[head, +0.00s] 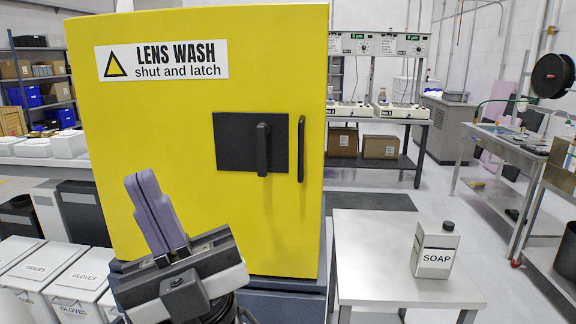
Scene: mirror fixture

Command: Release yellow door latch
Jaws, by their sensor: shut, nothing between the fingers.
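A yellow door (200,180) fills the middle of the head view, with a "LENS WASH shut and latch" sign (162,60) near its top. A black latch handle (262,149) stands upright on a dark square plate (230,142) on the door's right half. A slim black vertical pull bar (301,149) is at the door's right edge. The door looks closed. My gripper (137,180) is at the lower left in front of the door, its purple fingers pointing up and together. It is shut and empty, left of and lower than the latch handle, apart from it.
A metal table (385,255) stands right of the cabinet, with a white SOAP bottle (436,250) on it. White bins (78,285) labelled TISSUES and GLOVES stand at the lower left. Benches with equipment are behind at right. The space before the latch looks clear.

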